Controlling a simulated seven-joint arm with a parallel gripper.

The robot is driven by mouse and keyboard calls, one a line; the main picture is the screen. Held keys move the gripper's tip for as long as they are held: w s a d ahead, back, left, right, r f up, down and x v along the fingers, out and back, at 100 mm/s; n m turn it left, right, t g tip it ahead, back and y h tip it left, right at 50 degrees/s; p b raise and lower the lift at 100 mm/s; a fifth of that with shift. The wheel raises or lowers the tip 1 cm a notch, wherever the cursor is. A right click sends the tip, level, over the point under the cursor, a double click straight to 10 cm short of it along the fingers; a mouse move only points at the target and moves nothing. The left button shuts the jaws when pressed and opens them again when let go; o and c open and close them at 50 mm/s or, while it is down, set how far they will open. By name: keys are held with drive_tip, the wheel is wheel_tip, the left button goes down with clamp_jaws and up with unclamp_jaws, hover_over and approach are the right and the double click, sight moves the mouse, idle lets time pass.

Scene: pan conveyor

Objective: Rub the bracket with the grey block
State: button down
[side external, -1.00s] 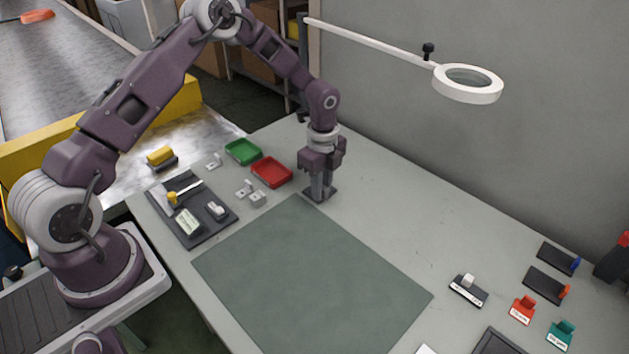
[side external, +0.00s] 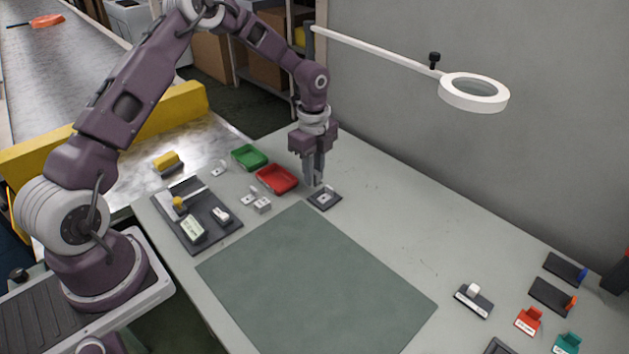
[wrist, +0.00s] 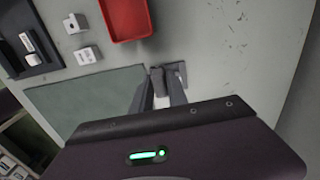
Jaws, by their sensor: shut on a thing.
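My gripper (side external: 315,181) is shut on a small grey block (wrist: 158,81), mostly hidden between the fingers in the side view. A light metal bracket (side external: 325,197) appears to sit on a small dark plate (side external: 322,205) on the table, behind the green mat. The fingertips are just left of and behind the bracket in the side view. I cannot tell whether the block touches it. In the wrist view the plate (wrist: 181,70) shows just right of the block, with the bracket hard to make out.
A red tray (side external: 277,179) and a green tray (side external: 249,157) stand left of my gripper, with small metal parts (side external: 262,206) nearby. A dark tool tray (side external: 218,231) lies farther left. The green mat (side external: 315,275) is bare. A magnifier lamp (side external: 474,92) overhangs the right.

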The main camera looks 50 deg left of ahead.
drive_tip(key=shift+r, duration=1.95)
